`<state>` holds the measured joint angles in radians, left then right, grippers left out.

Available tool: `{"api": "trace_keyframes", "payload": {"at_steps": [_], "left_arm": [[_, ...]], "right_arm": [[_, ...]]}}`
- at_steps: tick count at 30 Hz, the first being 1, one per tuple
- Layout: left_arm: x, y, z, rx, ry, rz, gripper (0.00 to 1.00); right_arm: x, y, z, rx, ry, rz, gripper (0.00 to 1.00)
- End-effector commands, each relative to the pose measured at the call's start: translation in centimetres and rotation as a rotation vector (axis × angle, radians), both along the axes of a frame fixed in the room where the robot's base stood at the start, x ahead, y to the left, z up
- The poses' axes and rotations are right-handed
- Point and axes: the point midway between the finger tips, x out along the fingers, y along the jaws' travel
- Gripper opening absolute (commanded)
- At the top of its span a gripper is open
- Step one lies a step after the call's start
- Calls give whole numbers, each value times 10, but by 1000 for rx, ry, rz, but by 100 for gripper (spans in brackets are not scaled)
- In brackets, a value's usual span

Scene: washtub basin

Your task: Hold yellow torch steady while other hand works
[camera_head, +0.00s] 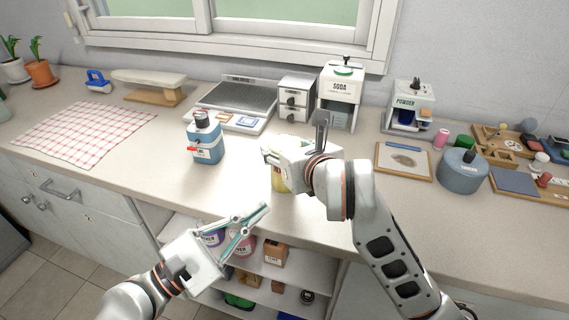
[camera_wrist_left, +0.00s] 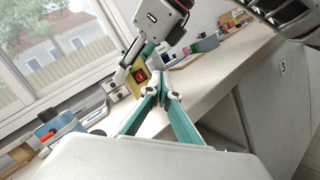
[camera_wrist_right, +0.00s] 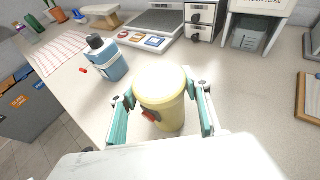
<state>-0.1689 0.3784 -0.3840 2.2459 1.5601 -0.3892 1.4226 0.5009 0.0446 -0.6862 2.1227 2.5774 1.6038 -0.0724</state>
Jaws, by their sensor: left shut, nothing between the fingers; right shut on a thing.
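The yellow torch (camera_wrist_right: 165,98) stands between the fingers of my right gripper (camera_wrist_right: 162,112) in the right wrist view. A red button or switch shows on its side. In the head view the torch (camera_head: 278,178) is mostly hidden behind my right gripper (camera_head: 272,158), at the counter's front part. In the left wrist view the torch (camera_wrist_left: 134,84) shows its yellow side and a dark-framed red switch. My left gripper (camera_head: 265,210) is shut and empty, in front of the counter edge and below the torch; its fingertips (camera_wrist_left: 160,76) meet in the left wrist view.
A blue bottle (camera_head: 206,142) with a dark cap stands left of the torch. A grey tray unit (camera_head: 235,98), soda dispenser (camera_head: 342,95) and powder dispenser (camera_head: 408,108) stand behind. A framed board (camera_head: 403,162) and grey canister (camera_head: 462,172) are at right. Open shelves (camera_head: 262,268) lie below.

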Motion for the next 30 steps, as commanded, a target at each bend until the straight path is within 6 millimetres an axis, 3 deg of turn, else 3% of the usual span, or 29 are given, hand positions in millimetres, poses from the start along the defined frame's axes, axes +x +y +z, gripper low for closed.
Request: {"api": "trace_keyframes", "payload": {"at_steps": [6,13,30], "left_arm": [[-9,-1,10,-2,55,-170,0],[-6,-3,14,-8,73,-217,0],[59,-22,13,-7,74,-215,0]], "right_arm": [[0,0,-1,-1,3,0,18],[0,0,-1,-1,3,0,18],[0,0,-1,-1,3,0,18]]}}
